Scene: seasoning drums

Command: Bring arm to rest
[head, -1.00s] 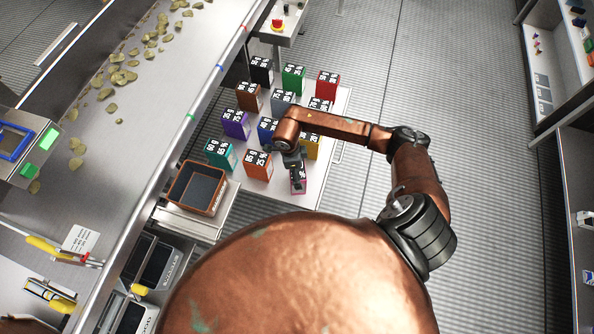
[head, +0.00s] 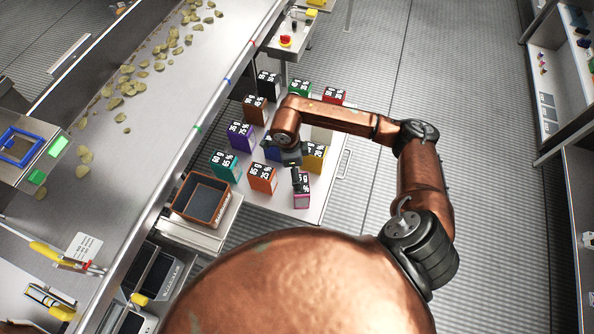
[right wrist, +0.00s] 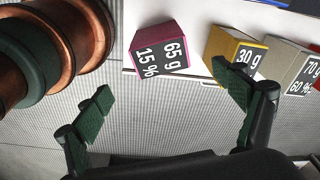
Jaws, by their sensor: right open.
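My right arm reaches in from the right in the head view, and its gripper (head: 297,180) hangs above the magenta box near the front edge of the white table. In the right wrist view the gripper (right wrist: 172,105) is open, with nothing between its fingers. The magenta box (right wrist: 159,50), marked 65 g and 15 %, stands beyond the fingertips, apart from them; it also shows in the head view (head: 302,200). My left gripper is not in view.
Several coloured boxes stand on the white table (head: 315,210), including an orange one (head: 262,179), a teal one (head: 223,166) and a yellow one (right wrist: 236,46). A brown bin (head: 201,198) stands left of them, beside the conveyor (head: 130,140). Open floor (head: 480,150) lies to the right.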

